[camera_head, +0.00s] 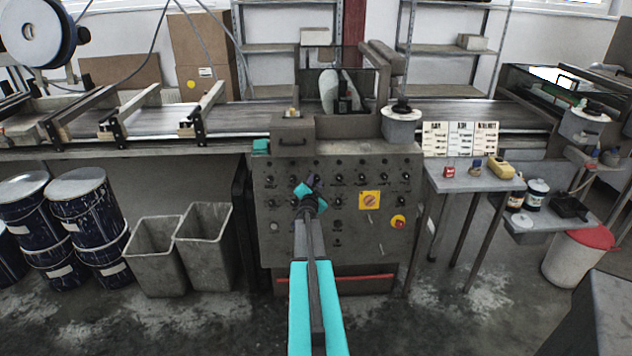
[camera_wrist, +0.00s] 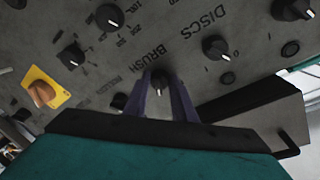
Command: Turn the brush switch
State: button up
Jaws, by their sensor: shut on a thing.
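The grey control panel (camera_head: 340,227) stands at the middle of the head view and carries rows of black knobs. My gripper (camera_head: 312,187) is at the panel's upper left-middle part. In the wrist view, my gripper's two dark purple fingers (camera_wrist: 167,92) stand on either side of a black knob, the brush switch (camera_wrist: 158,77), and are shut on it. The label BRUSH shows upside down just above this knob. The fingers cover part of the knob, and I cannot tell which way its pointer faces. In the head view my gripper hides it.
Other knobs sit close by, such as the one by DISCS (camera_wrist: 214,46). A yellow plate with an orange rotary switch (camera_head: 369,200) and a red stop button (camera_head: 398,222) are right of my gripper. A side table (camera_head: 470,181) stands right; grey bins (camera_head: 157,271) stand left.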

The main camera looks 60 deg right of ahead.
aim_at(315, 181)
jog(key=shift+w+a+f, duration=0.1)
jog(key=shift+w+a, duration=0.05)
jog(key=o, duration=1)
jog(key=shift+o, duration=0.3)
jog(key=shift+v, duration=2.2)
jog(key=b+v, duration=0.1)
jog(key=v, duration=0.8)
jog(key=shift+s, duration=0.25)
jog(key=shift+a, duration=0.1)
